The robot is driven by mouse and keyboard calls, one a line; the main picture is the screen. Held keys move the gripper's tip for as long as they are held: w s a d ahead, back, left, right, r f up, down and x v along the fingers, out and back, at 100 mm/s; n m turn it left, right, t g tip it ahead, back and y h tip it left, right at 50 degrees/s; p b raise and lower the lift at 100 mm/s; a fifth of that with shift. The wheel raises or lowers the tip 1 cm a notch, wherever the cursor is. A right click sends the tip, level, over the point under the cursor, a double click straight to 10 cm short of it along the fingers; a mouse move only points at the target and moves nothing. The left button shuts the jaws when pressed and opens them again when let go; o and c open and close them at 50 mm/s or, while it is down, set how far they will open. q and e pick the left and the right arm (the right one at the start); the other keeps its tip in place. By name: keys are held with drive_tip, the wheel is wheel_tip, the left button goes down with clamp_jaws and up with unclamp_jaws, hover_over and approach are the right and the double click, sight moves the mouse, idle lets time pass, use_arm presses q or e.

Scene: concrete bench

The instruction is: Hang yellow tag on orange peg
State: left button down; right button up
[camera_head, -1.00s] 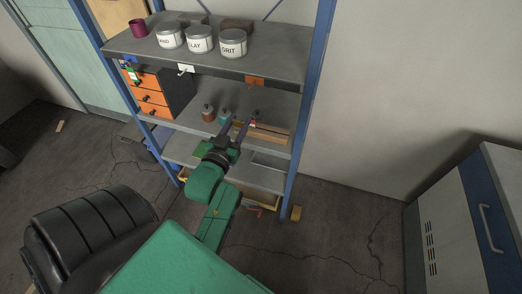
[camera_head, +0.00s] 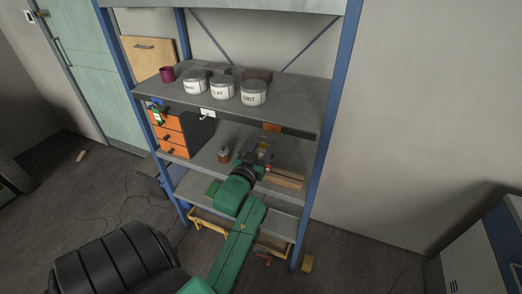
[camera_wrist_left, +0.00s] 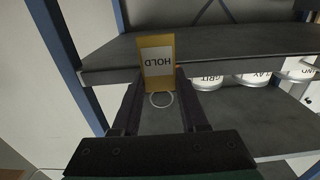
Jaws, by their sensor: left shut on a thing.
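The yellow tag (camera_wrist_left: 157,52), marked HOLD, is between the fingers of my left gripper (camera_wrist_left: 160,98) in the left wrist view. A pale ring (camera_wrist_left: 161,100) shows by its end, between the fingers. In the head view the tag (camera_head: 264,147) is small, at the tip of my left gripper (camera_head: 261,157), which is shut on it. The orange peg's plate (camera_head: 272,127) is on the front edge of the upper shelf, just above and right of the tag. The tag is below the plate; I cannot tell the gap in depth. My right gripper is out of view.
A white peg plate (camera_head: 208,113) and a blue one (camera_head: 157,101) with a green tag (camera_head: 156,115) are on the same edge. Labelled tins (camera_head: 253,93) stand above. Orange drawers (camera_head: 173,134), a brown bottle (camera_head: 224,155) and a wooden box (camera_head: 283,180) sit below.

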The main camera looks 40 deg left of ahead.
use_arm(q)
drive_tip(key=shift+b+x, duration=0.75)
drive_tip(key=shift+x, duration=0.85)
drive_tip(key=shift+w+a+f, duration=0.35)
drive_tip(key=shift+w+f, duration=0.15)
drive_tip(key=shift+w, duration=0.2)
drive_tip(key=shift+c, duration=1.8)
unclamp_jaws()
drive_tip(key=shift+s+f, duration=0.1)
